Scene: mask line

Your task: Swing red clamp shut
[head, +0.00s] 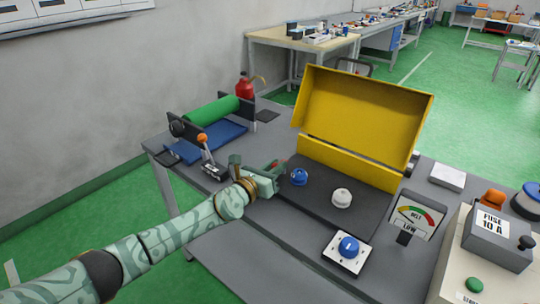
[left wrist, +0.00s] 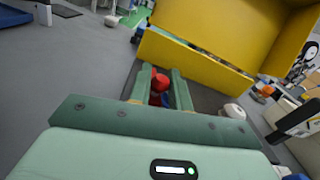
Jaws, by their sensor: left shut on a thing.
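My left gripper (head: 277,170) reaches in from the left to the near left side of the yellow box. In the left wrist view its two fingers (left wrist: 161,72) are shut around a red rounded piece (left wrist: 160,81), which looks like the red clamp's handle. Only a small red bit (head: 281,163) of the clamp shows at the fingertips in the head view. The rest of the clamp is hidden by the gripper, so I cannot tell its angle. The yellow box (head: 362,113) has its big panel raised. My right gripper is not in view.
A blue knob (head: 299,177) and a white knob (head: 342,198) stand on the dark plate right of the gripper. A blue dial (head: 348,247), a gauge (head: 416,215) and a fuse box (head: 497,244) stand further right. An orange-knobbed lever (head: 203,139) and a green roller (head: 213,109) stand left.

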